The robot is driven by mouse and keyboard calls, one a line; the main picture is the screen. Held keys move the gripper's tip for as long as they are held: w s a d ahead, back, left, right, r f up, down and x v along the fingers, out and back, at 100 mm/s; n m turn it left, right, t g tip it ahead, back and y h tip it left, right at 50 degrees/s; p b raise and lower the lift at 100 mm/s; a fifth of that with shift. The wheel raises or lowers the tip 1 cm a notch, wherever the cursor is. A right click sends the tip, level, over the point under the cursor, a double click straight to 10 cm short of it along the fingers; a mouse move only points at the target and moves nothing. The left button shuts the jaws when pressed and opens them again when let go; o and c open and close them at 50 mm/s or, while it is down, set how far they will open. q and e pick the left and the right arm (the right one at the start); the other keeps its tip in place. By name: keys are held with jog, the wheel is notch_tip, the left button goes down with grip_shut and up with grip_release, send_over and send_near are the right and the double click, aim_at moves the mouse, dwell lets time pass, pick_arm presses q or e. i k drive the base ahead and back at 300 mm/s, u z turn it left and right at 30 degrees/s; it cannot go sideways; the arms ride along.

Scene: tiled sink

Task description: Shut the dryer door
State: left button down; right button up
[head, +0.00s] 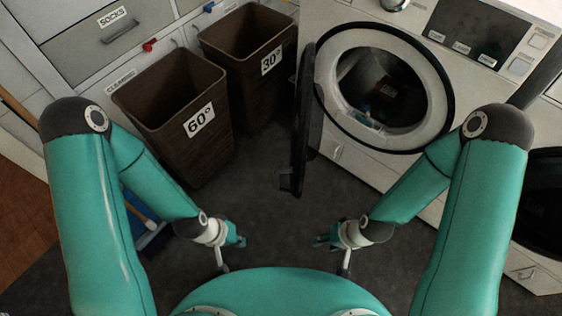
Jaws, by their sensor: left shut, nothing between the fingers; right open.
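A white front-loading machine (467,128) stands at the right with its round dark door (304,125) swung wide open. The door is seen nearly edge-on at the left of the opening (385,88). Some items lie inside the drum, too dark to tell apart. My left gripper (234,248) is shut and empty, low over the dark floor, left of and below the door. My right gripper (330,246) is open and empty, below and slightly right of the door. Neither gripper touches the door.
Two brown bins, labelled 60° (190,135) and 30° (250,62), stand left of the door. A second round dark door (541,195) shows at the right edge. A blue dustpan-like object (148,233) lies at the left. The floor (255,195) below the door is clear.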

aim_at(301, 129)
jog(key=u, duration=0.9)
jog(key=k, duration=0.7)
jog(key=z, duration=0.9)
jog(key=i, duration=1)
